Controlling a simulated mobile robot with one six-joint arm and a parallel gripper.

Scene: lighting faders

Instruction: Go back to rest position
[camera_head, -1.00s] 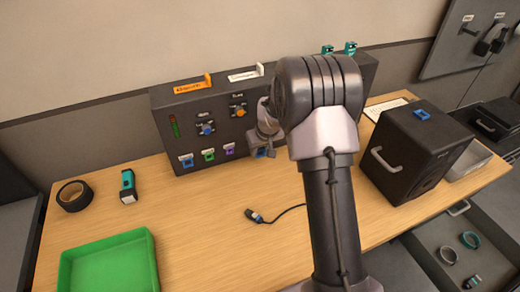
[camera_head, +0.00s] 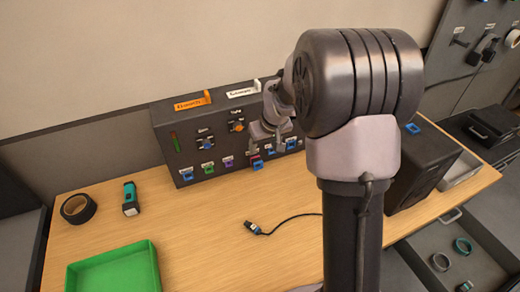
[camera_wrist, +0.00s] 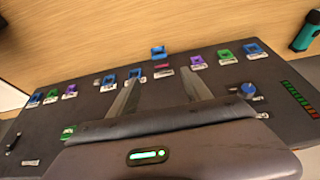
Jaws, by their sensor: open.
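My gripper (camera_head: 267,147) is open and empty in front of the dark lighting panel (camera_head: 160,128). In the wrist view, my gripper (camera_wrist: 160,92) shows two spread fingers over the panel face. A row of coloured faders runs along the panel's lower part: a blue one (camera_head: 187,176), a green one (camera_head: 208,169) and a purple one (camera_head: 228,162) at the left, with a red and blue one (camera_head: 257,164) just below my gripper. Blue (camera_head: 205,143) and orange (camera_head: 237,126) knobs sit higher up. My arm hides the panel's right part.
A green tray (camera_head: 72,280), a black tape roll (camera_head: 78,208) and a teal flashlight (camera_head: 130,199) are on the wooden table. A cable with a plug (camera_head: 253,228) lies in the middle. A dark box (camera_head: 430,175) stands right, partly behind my arm. An open drawer (camera_head: 415,258) is at lower right.

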